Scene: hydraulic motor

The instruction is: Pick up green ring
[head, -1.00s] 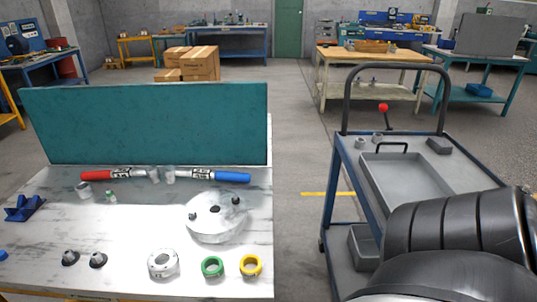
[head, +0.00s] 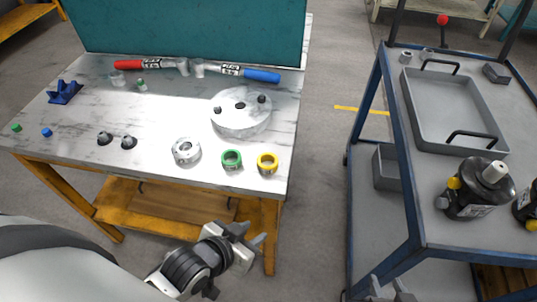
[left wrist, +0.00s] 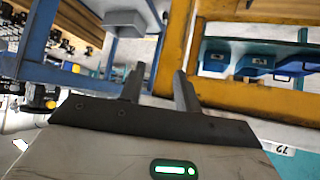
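The green ring (head: 231,159) stands near the front edge of the white worktable (head: 75,128), between a white-grey ring (head: 186,151) and a yellow ring (head: 267,163). My left gripper (head: 254,237) is in front of the table's edge, below and slightly right of the green ring and apart from it. Its two fingers stand apart and empty in the left wrist view (left wrist: 158,88), where no ring shows. My right gripper (head: 389,289) is at the bottom edge, beside the cart. Its fingertips show apart with nothing visible between them; the rest is cut off.
A round grey metal part (head: 241,118) lies behind the rings. Red-ended (head: 128,64) and blue-ended (head: 262,76) tools lie before the teal panel (head: 190,28). At right, a blue-framed cart (head: 410,190) holds a grey tray (head: 452,105) and a black motor part (head: 478,190). Floor shows between table and cart.

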